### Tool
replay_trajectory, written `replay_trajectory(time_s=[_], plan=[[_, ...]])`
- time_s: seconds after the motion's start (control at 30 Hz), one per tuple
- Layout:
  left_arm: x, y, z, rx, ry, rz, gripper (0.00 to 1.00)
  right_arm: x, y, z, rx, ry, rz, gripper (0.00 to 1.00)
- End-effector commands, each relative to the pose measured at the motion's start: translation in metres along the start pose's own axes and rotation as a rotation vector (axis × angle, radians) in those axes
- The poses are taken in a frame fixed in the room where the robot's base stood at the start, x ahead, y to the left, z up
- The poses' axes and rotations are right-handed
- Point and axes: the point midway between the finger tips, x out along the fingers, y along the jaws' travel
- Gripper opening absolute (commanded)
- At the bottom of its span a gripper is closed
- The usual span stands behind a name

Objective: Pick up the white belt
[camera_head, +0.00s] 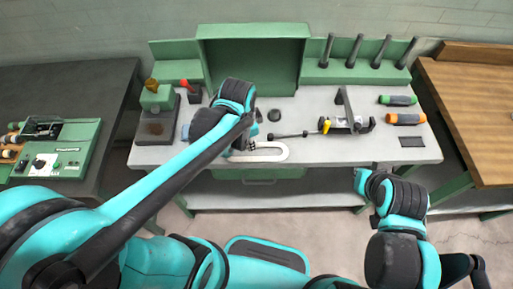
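The white belt (270,153) lies as a flat, elongated loop on the light grey tabletop near the front edge of the green workbench. Its left end is partly hidden by my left arm. My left gripper (241,144) is low over the left end of the belt, mostly covered by my own wrist. I cannot tell whether it touches the belt or whether its fingers are open. My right arm is bent at the lower right in front of the bench, away from the belt. I cannot make out a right gripper.
Right of the belt are a thin dark rod tool (290,135), a black and yellow device (345,124), and green (397,100) and orange (405,119) handled tools. A green-topped machine (157,115) stands at the left. A green hood (255,55) rises behind.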

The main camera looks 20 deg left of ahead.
Motion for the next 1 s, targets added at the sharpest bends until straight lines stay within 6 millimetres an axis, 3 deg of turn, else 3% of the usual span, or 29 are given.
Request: replay_trajectory(time_s=[0.1, 0.3, 1.0], plan=[[0.018, -0.002, -0.013, 0.188, -0.055, 0.072, 0.28, -0.005, 0.0, -0.004, 0.0, 0.0, 0.0, 0.0], [0.039, 0.001, -0.021, 0.369, -0.098, 0.149, 0.28, -0.008, 0.0, -0.006, 0.0, 0.0, 0.0, 0.0], [0.118, 0.017, -0.01, 0.395, -0.102, 0.16, 0.28, 0.02, 0.0, 0.014, 0.0, 0.0, 0.0, 0.0]])
